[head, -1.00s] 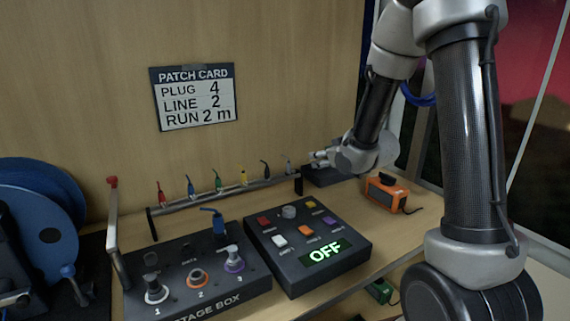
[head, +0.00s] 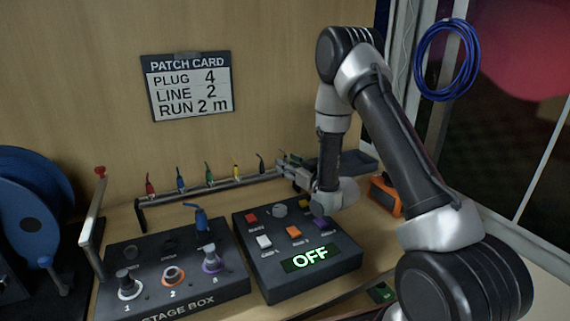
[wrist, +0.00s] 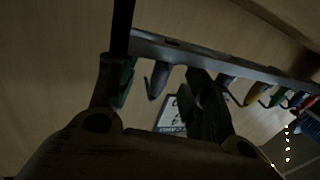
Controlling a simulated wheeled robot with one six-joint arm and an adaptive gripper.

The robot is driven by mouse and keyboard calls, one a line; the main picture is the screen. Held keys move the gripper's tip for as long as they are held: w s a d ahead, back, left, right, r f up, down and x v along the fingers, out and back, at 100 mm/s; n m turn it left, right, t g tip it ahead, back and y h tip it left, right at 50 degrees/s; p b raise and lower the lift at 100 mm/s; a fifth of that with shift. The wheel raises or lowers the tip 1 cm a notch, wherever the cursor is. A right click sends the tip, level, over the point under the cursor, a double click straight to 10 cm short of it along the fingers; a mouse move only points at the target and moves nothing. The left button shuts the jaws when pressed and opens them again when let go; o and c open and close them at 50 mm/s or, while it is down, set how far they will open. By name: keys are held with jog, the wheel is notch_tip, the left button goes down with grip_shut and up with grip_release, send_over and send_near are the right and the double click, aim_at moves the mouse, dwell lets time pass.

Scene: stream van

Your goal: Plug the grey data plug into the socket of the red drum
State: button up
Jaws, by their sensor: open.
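My gripper (head: 285,161) is at the right end of the plug rack (head: 215,186) in the head view, with its jaws open. In the wrist view a grey plug (wrist: 157,80) hangs from the rack between the two open fingers (wrist: 160,88). It looks apart from both fingers, though the picture is dark. In the head view the gripper hides most of that plug. I see no red drum or its socket in either present view.
Black, yellow, green, blue and red plugs hang along the rack. In front are the stage box (head: 225,285) with a blue plug (head: 201,219) and a button panel (head: 331,277) reading OFF. A blue drum (head: 28,215) stands left; an orange device (head: 384,194) stands right.

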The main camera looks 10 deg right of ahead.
jog(key=shift+x, duration=0.9)
jog(key=c, duration=1)
jog(key=shift+o, duration=0.2)
